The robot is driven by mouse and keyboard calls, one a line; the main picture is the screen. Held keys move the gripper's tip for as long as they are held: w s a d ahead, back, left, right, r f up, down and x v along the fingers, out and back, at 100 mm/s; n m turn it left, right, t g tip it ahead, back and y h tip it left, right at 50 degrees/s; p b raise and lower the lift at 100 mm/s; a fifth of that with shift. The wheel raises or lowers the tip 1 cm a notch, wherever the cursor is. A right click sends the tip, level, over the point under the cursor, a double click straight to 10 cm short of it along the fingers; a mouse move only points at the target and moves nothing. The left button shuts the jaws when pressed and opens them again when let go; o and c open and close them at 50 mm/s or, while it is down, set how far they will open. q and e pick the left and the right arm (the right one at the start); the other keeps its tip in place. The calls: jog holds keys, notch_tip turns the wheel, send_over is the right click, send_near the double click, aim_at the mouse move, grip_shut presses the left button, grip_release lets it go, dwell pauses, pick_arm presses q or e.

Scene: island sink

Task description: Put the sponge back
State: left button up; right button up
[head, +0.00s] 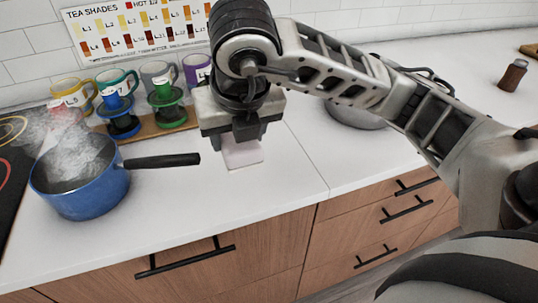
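My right gripper (240,134) comes in from the right and points down above the white counter. It appears shut on a pale pinkish block, which looks like the sponge (243,154). The sponge's upper part is hidden by the gripper. I cannot tell whether its lower edge touches the counter. My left gripper is not in view.
A blue pot (82,190) steams at left, its black handle reaching toward the gripper. Colourful mugs (117,80) and blue and green stands (168,108) line the back. A round metal basin (357,117) is partly behind my arm. Counter at front is clear.

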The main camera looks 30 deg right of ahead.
jog(key=b, duration=0.3)
send_over(268, 164)
jog(key=s+a, duration=0.1)
jog(key=s, duration=0.1)
notch_tip(268, 164, down, 6)
jog(key=shift+w+f, duration=0.15)
jog(key=shift+f, duration=0.05)
jog(key=shift+w+d+f, duration=0.1)
jog(key=shift+d+f, duration=0.25)
jog(key=shift+f, duration=0.1)
notch_tip(268, 164, down, 3)
jog(key=shift+p, duration=0.35)
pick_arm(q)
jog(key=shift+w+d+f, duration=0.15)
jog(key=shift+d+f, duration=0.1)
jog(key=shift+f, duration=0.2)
pick_arm(e)
jog(key=shift+f, duration=0.2)
jog(key=o, duration=0.9)
jog(key=shift+r, duration=0.1)
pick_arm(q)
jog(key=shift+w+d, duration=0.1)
